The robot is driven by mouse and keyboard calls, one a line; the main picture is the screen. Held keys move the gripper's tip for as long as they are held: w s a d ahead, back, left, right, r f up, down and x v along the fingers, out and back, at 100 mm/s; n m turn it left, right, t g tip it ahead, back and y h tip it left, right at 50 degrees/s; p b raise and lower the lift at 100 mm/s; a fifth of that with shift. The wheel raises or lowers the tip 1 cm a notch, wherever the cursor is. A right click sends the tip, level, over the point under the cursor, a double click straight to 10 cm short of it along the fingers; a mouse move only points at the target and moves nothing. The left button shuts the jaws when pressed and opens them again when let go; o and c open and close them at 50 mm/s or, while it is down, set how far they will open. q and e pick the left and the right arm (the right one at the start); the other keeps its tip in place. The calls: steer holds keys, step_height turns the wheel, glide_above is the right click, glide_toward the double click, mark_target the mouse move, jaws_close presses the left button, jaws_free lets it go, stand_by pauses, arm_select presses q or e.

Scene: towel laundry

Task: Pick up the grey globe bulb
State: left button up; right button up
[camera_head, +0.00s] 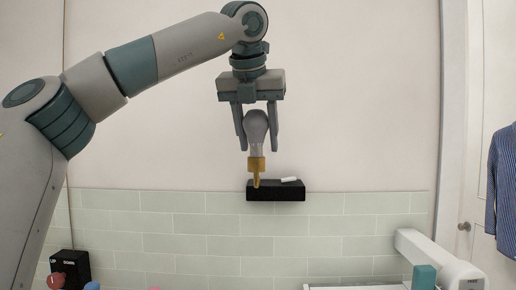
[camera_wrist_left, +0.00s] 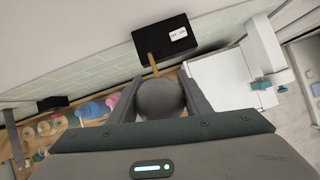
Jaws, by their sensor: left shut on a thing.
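The grey globe bulb (camera_head: 257,130) has a rounded grey globe, a paler neck and a gold base that points down. My left gripper (camera_head: 258,140) is shut on the globe, with one finger on each side, and holds it up in the air in front of the wall. The left wrist view also shows the globe (camera_wrist_left: 160,98) between the two fingers, with part of the gold base (camera_wrist_left: 153,62) beyond it. My right gripper is in neither view.
A black box (camera_head: 276,191) with a small white item (camera_head: 291,180) on it shows against the tiled wall (camera_head: 200,220), behind the bulb's base. A white machine (camera_wrist_left: 235,80) stands at the right. Several coloured items lie on a wooden surface (camera_wrist_left: 15,145) at the lower left of the wrist view. A striped shirt (camera_head: 505,190) hangs far right.

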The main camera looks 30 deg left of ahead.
arm_select(q)
step_height(320, 180, up, 2)
steer(key=shift+r+b, duration=0.1)
steer(key=shift+b, duration=0.2)
steer(key=s+d+r+b, duration=0.2)
steer(key=d+r, duration=0.5)
steer(key=d, duration=0.4)
steer(key=shift+s+d, duration=0.2)
steer(key=shift+s, duration=0.4)
steer(key=shift+f, duration=0.1)
